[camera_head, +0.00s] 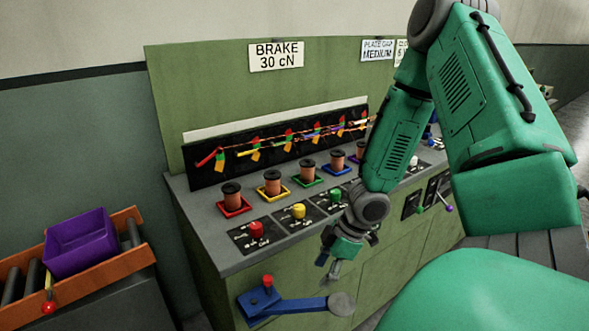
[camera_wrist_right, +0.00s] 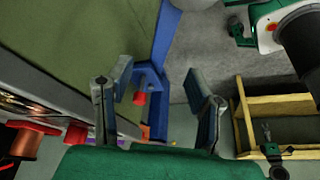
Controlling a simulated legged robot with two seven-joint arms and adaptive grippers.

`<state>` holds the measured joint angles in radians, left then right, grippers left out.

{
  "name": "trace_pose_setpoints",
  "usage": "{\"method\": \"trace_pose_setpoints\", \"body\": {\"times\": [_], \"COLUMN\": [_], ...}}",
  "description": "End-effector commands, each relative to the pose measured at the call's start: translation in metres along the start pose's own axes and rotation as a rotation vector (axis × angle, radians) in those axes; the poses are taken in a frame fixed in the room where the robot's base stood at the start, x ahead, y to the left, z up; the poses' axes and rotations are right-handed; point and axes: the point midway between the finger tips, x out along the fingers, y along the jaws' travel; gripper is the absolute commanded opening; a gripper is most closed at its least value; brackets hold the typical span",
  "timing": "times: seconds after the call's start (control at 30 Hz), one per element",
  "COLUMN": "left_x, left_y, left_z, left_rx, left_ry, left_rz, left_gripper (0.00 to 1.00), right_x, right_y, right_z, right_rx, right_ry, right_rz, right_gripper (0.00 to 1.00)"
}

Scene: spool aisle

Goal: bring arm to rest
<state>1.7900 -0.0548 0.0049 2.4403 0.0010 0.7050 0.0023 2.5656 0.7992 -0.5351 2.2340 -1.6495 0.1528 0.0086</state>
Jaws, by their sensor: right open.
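My green right arm reaches in from the upper right in the head view. Its right gripper (camera_head: 329,266) points down in front of the bench's front edge, above a blue lever (camera_head: 295,307). The right gripper is open and empty. In the wrist view its two fingers (camera_wrist_right: 160,98) stand wide apart with nothing between them that touches either. Part of a blue fixture with a red knob (camera_wrist_right: 140,98) shows beyond the left finger. I do not make out my left gripper in either view.
A green bench (camera_head: 212,233) carries several copper spools (camera_head: 272,183) on coloured squares and several coloured knobs (camera_head: 299,211). A purple bin (camera_head: 80,243) sits on an orange-sided roller rack (camera_head: 127,261) at left. A yellow-edged crate (camera_wrist_right: 242,120) lies on the floor in the wrist view.

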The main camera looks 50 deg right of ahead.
Motion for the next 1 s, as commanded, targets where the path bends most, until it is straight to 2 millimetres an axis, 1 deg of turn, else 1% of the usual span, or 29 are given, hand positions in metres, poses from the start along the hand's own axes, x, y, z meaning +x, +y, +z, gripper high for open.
{"method": "trace_pose_setpoints", "body": {"times": [0.3,0.37,0.47,0.57,0.6,0.67,0.73,0.77,0.8,0.87,0.9,1.0], "left_x": [0.0,0.001,0.002,0.004,0.005,0.006,0.008,0.009,0.009,0.01,0.011,0.012], "left_y": [0.0,0.0,0.0,0.0,0.0,0.0,0.0,0.0,0.0,0.0,0.0,0.0], "left_z": [0.0,0.001,0.001,0.001,0.001,0.001,0.001,0.001,0.001,0.001,0.001,0.001], "left_rx": [0.0,0.0,0.0,0.0,0.0,0.0,0.0,0.0,0.0,0.0,0.0,0.0], "left_ry": [-0.001,-0.001,-0.001,-0.001,-0.001,-0.001,-0.001,-0.001,-0.001,-0.001,-0.001,-0.001], "left_rz": [0.0,0.0,0.0,0.0,0.0,0.0,0.0,0.0,0.0,0.0,0.0,0.0], "left_gripper": [0.51,0.51,0.51,0.51,0.51,0.51,0.51,0.51,0.51,0.51,0.51,0.51], "right_x": [0.001,0.003,0.013,0.033,0.043,0.06,0.08,0.089,0.099,0.113,0.121,0.133], "right_y": [-0.001,-0.005,-0.016,-0.038,-0.049,-0.068,-0.092,-0.103,-0.118,-0.14,-0.154,-0.183], "right_z": [-0.002,-0.006,-0.02,-0.038,-0.044,-0.051,-0.054,-0.053,-0.05,-0.044,-0.038,-0.023], "right_rx": [0.008,0.03,0.106,0.218,0.268,0.34,0.419,0.451,0.49,0.543,0.571,0.623], "right_ry": [-0.002,-0.006,-0.021,-0.047,-0.06,-0.083,-0.116,-0.133,-0.156,-0.193,-0.217,-0.27], "right_rz": [-0.002,-0.007,-0.02,-0.03,-0.03,-0.025,-0.011,-0.003,0.011,0.036,0.053,0.098], "right_gripper": [0.47,0.47,0.47,0.47,0.47,0.47,0.47,0.47,0.47,0.47,0.47,0.47]}}
